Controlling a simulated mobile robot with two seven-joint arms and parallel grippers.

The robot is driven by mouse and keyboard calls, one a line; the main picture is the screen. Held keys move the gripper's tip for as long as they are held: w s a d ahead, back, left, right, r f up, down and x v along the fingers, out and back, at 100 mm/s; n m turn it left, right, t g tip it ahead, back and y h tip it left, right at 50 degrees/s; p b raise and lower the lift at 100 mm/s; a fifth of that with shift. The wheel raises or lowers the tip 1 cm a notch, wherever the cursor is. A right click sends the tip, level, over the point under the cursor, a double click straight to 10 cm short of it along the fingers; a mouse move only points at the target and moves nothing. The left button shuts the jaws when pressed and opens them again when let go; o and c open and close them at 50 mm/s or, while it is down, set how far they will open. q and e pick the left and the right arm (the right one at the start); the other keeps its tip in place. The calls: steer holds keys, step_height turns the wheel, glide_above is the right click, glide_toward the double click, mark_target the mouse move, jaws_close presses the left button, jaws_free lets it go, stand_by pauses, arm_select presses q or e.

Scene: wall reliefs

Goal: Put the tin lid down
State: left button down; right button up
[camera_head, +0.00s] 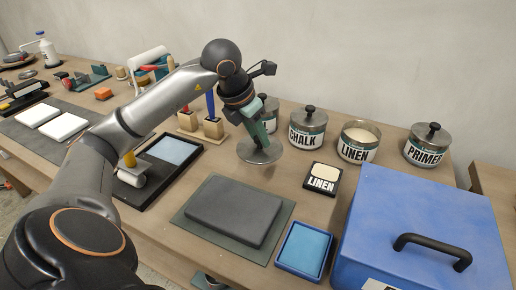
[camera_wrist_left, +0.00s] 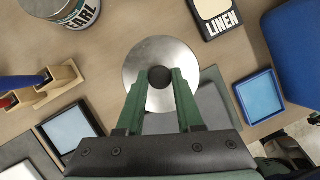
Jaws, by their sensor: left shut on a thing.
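The tin lid (camera_head: 260,151) is a round silver metal disc with a dark knob. My left gripper (camera_head: 262,140) is shut on the lid's knob; the left wrist view shows the green fingers (camera_wrist_left: 160,80) on either side of the dark knob, with the lid (camera_wrist_left: 137,66) spread beneath. The lid hangs level, close above the wooden table; I cannot tell if it touches. The LINEN tin (camera_head: 358,142) stands open at the back, showing pale contents. The CHALK tin (camera_head: 307,127) and PRIMER tin (camera_head: 427,145) wear their lids. My right gripper is not in view.
A LINEN card (camera_head: 323,179) lies right of the lid. A dark grey slab (camera_head: 234,210) on a mat lies in front, beside a small blue tray (camera_head: 304,249). A large blue box (camera_head: 425,228) fills the right. Wooden brush holders (camera_head: 212,127) stand left. Bare wood shows around the card.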

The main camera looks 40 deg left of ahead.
mark_target(259, 150)
arm_select(q)
steer(key=w+a+f, duration=0.2)
steer(key=f, duration=0.1)
steer(key=w+a+f, duration=0.1)
steer(key=f, duration=0.1)
steer(key=shift+w+f, duration=0.15)
steer(key=shift+w, duration=0.1)
steer(key=shift+w+a+f, duration=0.1)
steer(key=shift+w+f, duration=0.05)
steer(key=shift+f, duration=0.85)
steer(key=shift+w+a+f, duration=0.1)
steer(key=shift+f, duration=0.85)
steer(key=shift+f, duration=0.1)
steer(key=c, duration=1)
jaws_free()
steer(key=shift+f+b, duration=0.1)
steer(key=shift+b, duration=0.2)
steer(key=o, duration=0.4)
steer(key=shift+o, duration=0.2)
steer(key=shift+r+p, duration=0.3)
steer(key=shift+r, duration=0.05)
steer(key=v, duration=1.1)
steer(key=shift+s+r, duration=0.15)
steer(key=shift+r, duration=0.25)
